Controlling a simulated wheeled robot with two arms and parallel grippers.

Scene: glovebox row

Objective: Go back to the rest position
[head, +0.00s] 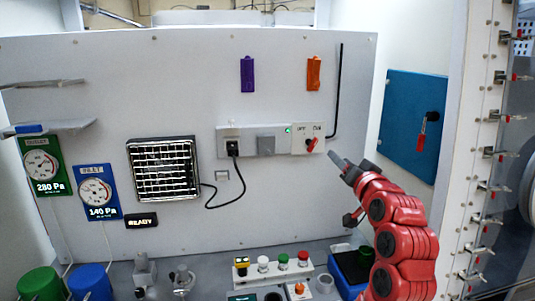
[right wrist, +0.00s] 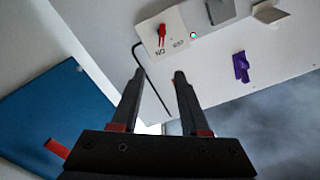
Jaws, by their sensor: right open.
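My right gripper (head: 340,162) is in front of the back panel, just below and right of the socket strip with the red switch (head: 311,144). In the right wrist view its two dark fingers (right wrist: 155,75) stand apart with nothing between them. The red switch also shows in the right wrist view (right wrist: 161,34), beyond the fingertips and apart from them. My red right arm comes up from the lower right. My left gripper does not show in either view.
The panel carries a vent grille (head: 163,169), a purple holder (head: 247,74) and an orange one (head: 314,73). A blue door (head: 412,120) with a red handle is at right. Below stand several coloured buttons, a blue bin (head: 347,266), and green (head: 41,283) and blue (head: 90,281) cylinders.

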